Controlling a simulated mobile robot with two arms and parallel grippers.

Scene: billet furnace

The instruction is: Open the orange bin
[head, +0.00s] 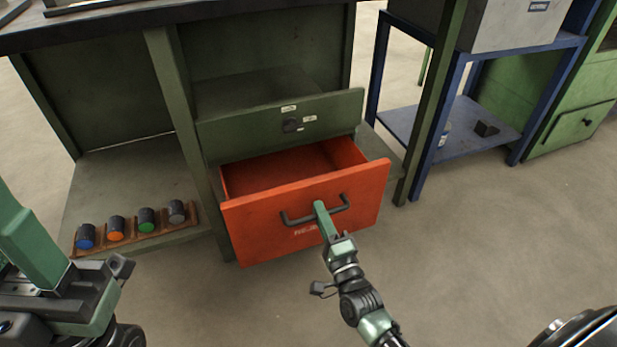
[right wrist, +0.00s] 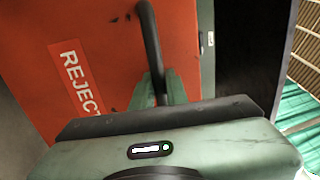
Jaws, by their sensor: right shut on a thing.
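The orange bin (head: 265,222) is a drawer under the green bench and is pulled partly out. Its empty-looking red inside (head: 290,168) shows from above. A black bar handle (head: 298,218) is on its front, above a worn label that reads REJECT in the right wrist view (right wrist: 82,82). My right gripper (head: 322,212) is shut on this handle; its fingers also show at the handle in the right wrist view (right wrist: 160,88). My left gripper (head: 95,285) is at the lower left, away from the bin, and its fingertips are not clear.
A green drawer (head: 330,114) above the bin stands slightly out. Coloured cylinders (head: 146,219) sit in a wooden rack (head: 110,242) on the low shelf at left. A blue rack (head: 455,125) stands at right. The floor (head: 480,230) in front of the bin is clear.

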